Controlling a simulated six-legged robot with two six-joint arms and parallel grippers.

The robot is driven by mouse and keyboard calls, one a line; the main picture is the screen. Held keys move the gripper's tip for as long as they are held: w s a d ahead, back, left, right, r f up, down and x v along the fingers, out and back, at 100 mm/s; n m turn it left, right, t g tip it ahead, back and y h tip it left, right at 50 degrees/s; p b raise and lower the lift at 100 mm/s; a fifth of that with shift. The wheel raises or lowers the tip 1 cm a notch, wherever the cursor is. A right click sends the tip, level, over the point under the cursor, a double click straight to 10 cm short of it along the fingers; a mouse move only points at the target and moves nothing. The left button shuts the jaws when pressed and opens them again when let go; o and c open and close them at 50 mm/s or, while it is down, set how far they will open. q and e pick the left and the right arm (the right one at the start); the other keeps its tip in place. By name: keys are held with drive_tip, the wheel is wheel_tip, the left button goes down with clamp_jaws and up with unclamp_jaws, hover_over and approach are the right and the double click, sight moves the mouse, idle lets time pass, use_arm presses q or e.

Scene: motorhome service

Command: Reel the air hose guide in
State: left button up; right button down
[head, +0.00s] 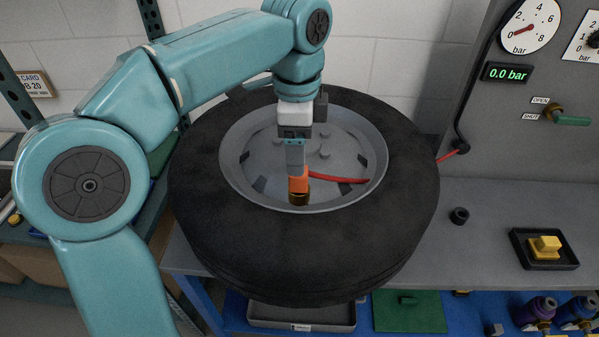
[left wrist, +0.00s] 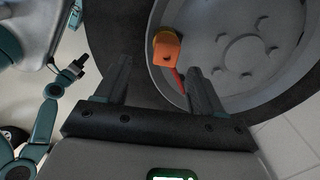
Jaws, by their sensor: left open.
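The orange hose guide (head: 299,181) sits at the front inner side of the wheel rim (head: 235,180), with a brass-coloured piece (head: 299,199) just below it. A red hose (head: 340,179) runs right from the guide across the rim. My left gripper (head: 296,167) points down just above the guide in the head view. In the left wrist view its two fingers (left wrist: 157,66) are apart with nothing clamped, and the orange guide (left wrist: 166,48) lies just beyond the fingertips. A teal arm with a dark end (left wrist: 75,72), apparently my right gripper, shows at the left of that view.
A black tyre (head: 300,250) lies flat on the grey bench (head: 480,200). The panel at right carries a pressure gauge (head: 530,25), a 0.0 bar display (head: 508,73) and a green-handled valve (head: 572,120). A yellow block sits in a black tray (head: 530,263).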

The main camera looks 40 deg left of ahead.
sight(299, 184)
use_arm(q)
drive_tip(key=f, duration=0.4)
drive_tip(key=w+f, duration=0.1)
drive_tip(key=f, duration=0.1)
drive_tip(key=shift+a+f, duration=0.2)
drive_tip(key=shift+s+d+f, duration=0.15)
drive_tip(key=shift+s, duration=0.15)
drive_tip(key=shift+f, duration=0.15)
drive_tip(key=shift+w+a+f, duration=0.25)
drive_tip(key=shift+w, duration=0.2)
drive_tip(key=shift+s+d+r, duration=0.15)
drive_tip(key=shift+s, duration=0.1)
drive_tip(key=c, duration=0.5)
drive_tip(key=shift+s, duration=0.1)
drive_tip(key=c, duration=0.5)
drive_tip(key=o, duration=0.5)
clamp_jaws()
